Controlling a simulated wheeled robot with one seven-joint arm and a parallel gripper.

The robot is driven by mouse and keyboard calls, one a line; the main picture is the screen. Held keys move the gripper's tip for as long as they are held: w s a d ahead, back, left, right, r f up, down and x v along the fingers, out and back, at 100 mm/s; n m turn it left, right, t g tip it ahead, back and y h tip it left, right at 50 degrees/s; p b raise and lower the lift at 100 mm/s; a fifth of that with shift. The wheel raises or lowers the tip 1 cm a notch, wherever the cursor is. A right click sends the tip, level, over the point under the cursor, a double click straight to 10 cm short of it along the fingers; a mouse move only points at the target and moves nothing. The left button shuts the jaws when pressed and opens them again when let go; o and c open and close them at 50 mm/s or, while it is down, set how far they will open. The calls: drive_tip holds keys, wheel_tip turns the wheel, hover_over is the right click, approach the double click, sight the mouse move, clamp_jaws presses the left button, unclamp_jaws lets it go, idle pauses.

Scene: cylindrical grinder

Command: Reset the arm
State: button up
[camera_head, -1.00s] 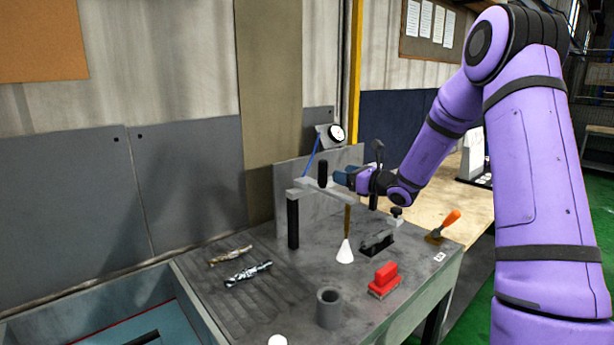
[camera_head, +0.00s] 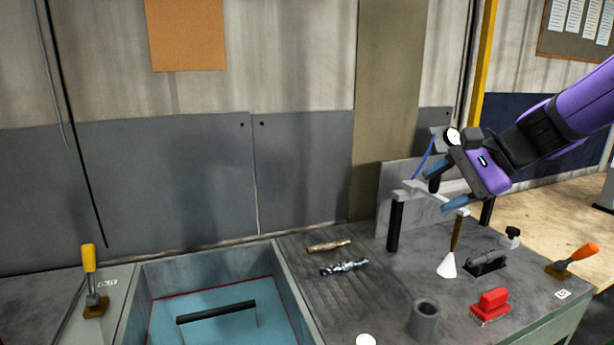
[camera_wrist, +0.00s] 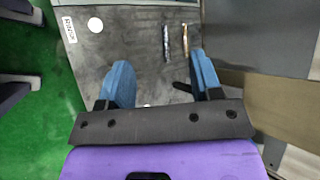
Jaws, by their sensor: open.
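My gripper (camera_head: 447,192) is at the right in the head view, raised above the back right of the grey workbench, in front of a dial gauge (camera_head: 452,135) and a metal frame (camera_head: 394,225). Its two blue fingers are apart with nothing between them. In the wrist view my gripper (camera_wrist: 158,84) shows open fingers pointing toward the bench top (camera_wrist: 125,40). My purple arm reaches in from the right edge. The fingers partly hide the frame's crossbar.

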drive_tip(key=s+d+n+h, duration=0.3)
drive_tip(key=s+n+h, duration=0.1)
drive_tip(key=s, duration=0.6)
drive_tip(key=s+d+r+n+t+h, duration=0.1)
drive_tip(key=s+d+n+h, duration=0.2)
drive_tip(key=s+n, duration=0.4)
drive_tip(key=s+h, duration=0.1)
drive_tip(key=s, duration=0.2)
drive_tip(key=shift+d+h, duration=0.35)
drive_tip(key=shift+h, duration=0.05)
